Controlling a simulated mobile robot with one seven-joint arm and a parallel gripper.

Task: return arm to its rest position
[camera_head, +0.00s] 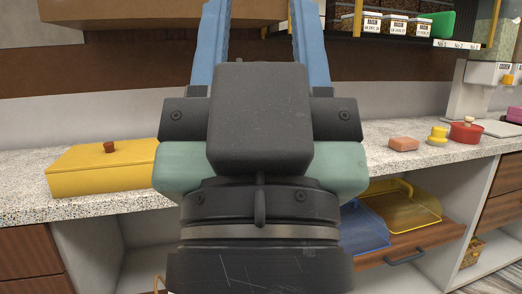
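My gripper (261,45) fills the middle of the head view, seen from behind, with a black body and two long blue fingers pointing up and away. The fingers stand wide apart, and no object shows between them. The fingertips run out of the top of the picture. The gripper is in front of the counter (60,210) and hides its middle part. Whether it touches anything is not visible, but it looks raised clear of the counter top.
A yellow box (95,172) with a brown knob sits left on the counter. A pink block (404,144), yellow piece (437,136) and red pot (467,131) stand right. Below, an open drawer (425,240) holds blue (362,232) and yellow (405,213) clear covers. A shelf (400,38) hangs above.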

